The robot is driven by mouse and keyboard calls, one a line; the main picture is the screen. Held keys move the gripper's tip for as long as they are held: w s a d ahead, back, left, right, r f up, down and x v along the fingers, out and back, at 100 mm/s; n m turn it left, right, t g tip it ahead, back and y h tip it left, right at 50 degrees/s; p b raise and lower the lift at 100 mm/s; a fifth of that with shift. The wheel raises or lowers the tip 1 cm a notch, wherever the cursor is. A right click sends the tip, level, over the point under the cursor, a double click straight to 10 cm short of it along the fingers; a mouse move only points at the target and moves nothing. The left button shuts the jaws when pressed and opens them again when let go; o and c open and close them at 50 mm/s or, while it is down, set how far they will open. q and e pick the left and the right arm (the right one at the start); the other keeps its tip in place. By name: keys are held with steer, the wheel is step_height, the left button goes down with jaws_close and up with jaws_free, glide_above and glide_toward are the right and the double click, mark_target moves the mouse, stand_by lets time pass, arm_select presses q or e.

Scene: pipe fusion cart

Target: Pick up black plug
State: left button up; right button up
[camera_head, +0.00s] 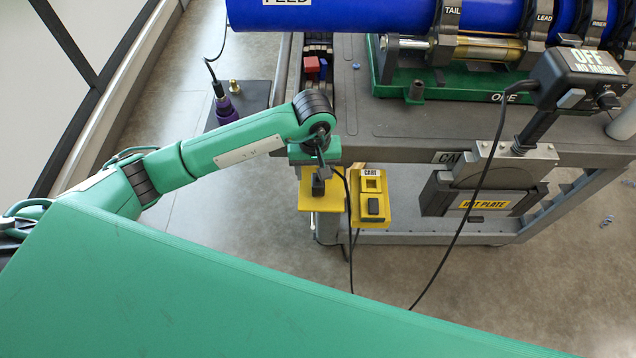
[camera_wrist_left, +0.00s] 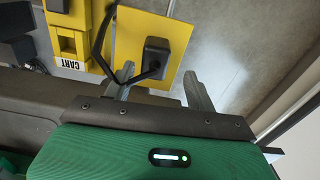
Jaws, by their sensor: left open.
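The black plug (camera_wrist_left: 155,55) sits on a yellow plate (camera_wrist_left: 185,32), with a black cable at its near end. In the head view the plug (camera_head: 318,187) shows just below my left gripper (camera_head: 319,166) on the yellow plate (camera_head: 325,203). My left gripper, also seen in the left wrist view (camera_wrist_left: 158,72), is open and empty. Its fingers point toward the plug, which appears across the gap between the fingertips, closer to the left finger in that picture. I cannot tell the remaining distance. My right gripper is not in view.
Beside the plate is a yellow CART holder (camera_head: 371,184) with a black block (camera_head: 373,206). The grey cart (camera_head: 380,130) stands behind, bearing a blue pipe (camera_head: 340,15). A HOT PLATE unit (camera_head: 478,190) hangs at right, and a loose cable (camera_head: 462,225) droops near it.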

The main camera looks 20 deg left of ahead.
mark_target(318, 179)
arm_select(q)
steer(key=shift+d+f, duration=0.1)
steer(key=shift+f, duration=0.15)
steer(key=f, duration=0.1)
steer(key=f+p, duration=0.2)
steer(key=shift+s+d+f, duration=0.15)
steer(key=shift+d+f, duration=0.2)
steer(key=shift+f, duration=0.5)
steer(key=c, duration=1.1)
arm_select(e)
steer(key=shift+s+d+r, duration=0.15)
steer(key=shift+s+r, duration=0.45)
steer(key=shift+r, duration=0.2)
